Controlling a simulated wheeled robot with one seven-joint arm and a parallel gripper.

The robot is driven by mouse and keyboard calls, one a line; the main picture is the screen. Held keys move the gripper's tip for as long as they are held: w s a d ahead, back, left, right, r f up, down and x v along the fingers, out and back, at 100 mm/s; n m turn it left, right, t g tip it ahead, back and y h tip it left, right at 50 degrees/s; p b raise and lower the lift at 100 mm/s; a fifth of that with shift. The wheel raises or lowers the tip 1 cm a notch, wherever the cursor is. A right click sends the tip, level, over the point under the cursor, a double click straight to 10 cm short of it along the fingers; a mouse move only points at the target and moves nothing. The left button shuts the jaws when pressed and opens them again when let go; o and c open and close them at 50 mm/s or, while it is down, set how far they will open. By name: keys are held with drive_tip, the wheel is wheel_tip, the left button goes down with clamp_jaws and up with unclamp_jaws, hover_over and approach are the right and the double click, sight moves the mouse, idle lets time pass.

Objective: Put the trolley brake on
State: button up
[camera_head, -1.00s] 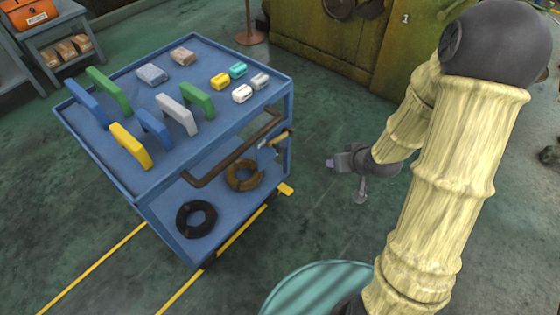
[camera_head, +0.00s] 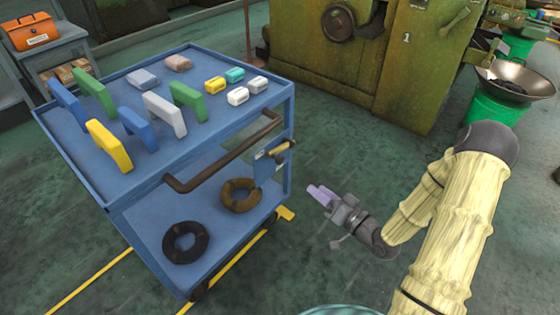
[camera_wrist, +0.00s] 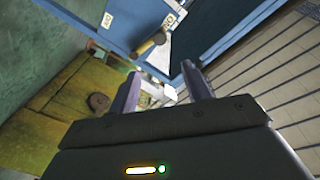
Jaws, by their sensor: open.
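The blue trolley (camera_head: 150,205) stands at the left in the head view, with a brown bar handle (camera_head: 225,155) along its near side. At its right end is a small blue plate (camera_head: 268,165) with a lever that has a yellow grip (camera_head: 279,149). In the wrist view the grip (camera_wrist: 150,45) shows end-on beside a white label (camera_wrist: 172,20), whose letters I cannot fully read. My gripper (camera_head: 322,193) is open and empty, right of the lever and apart from it. Its two purple fingers (camera_wrist: 160,80) point toward the trolley.
Coloured handles and small blocks stand on the trolley's top. Black (camera_head: 186,242) and brown (camera_head: 240,195) rings lie on its lower shelf. A green machine (camera_head: 400,75) stands behind, with a pan on a green drum (camera_head: 497,112) at right. Floor between gripper and machine is clear.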

sight(282, 161)
drive_tip(key=b+x, duration=0.4)
drive_tip(key=x, duration=1.2)
drive_tip(key=shift+w+a+f, duration=0.1)
drive_tip(key=shift+w+a, duration=0.4)
drive_tip(key=shift+w, duration=0.05)
drive_tip(key=c, duration=1)
drive_tip(key=shift+d, duration=0.15)
clamp_jaws()
